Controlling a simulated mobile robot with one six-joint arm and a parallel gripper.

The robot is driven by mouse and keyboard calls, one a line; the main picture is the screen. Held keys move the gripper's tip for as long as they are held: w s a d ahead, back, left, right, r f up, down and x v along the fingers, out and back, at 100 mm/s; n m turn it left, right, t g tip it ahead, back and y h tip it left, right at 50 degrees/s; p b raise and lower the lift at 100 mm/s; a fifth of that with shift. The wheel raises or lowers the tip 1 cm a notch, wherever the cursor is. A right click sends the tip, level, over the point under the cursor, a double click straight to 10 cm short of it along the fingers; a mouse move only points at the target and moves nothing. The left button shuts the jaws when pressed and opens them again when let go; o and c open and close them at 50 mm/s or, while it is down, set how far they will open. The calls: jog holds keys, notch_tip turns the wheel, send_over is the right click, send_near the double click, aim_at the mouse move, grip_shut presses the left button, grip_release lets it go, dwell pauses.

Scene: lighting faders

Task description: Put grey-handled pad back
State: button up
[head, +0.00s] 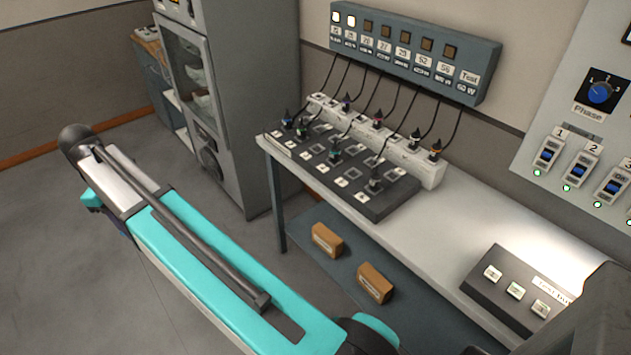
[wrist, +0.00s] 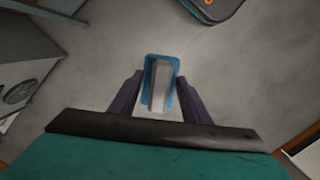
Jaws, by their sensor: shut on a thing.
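In the wrist view, the pad (wrist: 148,98) is a blue plate with a long grey handle (wrist: 161,84). It sits between the two dark fingers of my gripper (wrist: 158,95), which is shut on it. Grey floor shows beneath it, and no surface touches it that I can see.
A bench (head: 480,222) carries a dark panel (head: 388,203) with several plugs and a white strip. A sloped button box (head: 515,290) stands at its right. Two brown boxes (head: 327,240) lie on the lower shelf. A grey cabinet (head: 255,70) stands behind. Open floor is at left.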

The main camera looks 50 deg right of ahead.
jog(key=shift+w, duration=0.2)
jog(key=shift+d, duration=0.1)
jog(key=shift+d, duration=0.15)
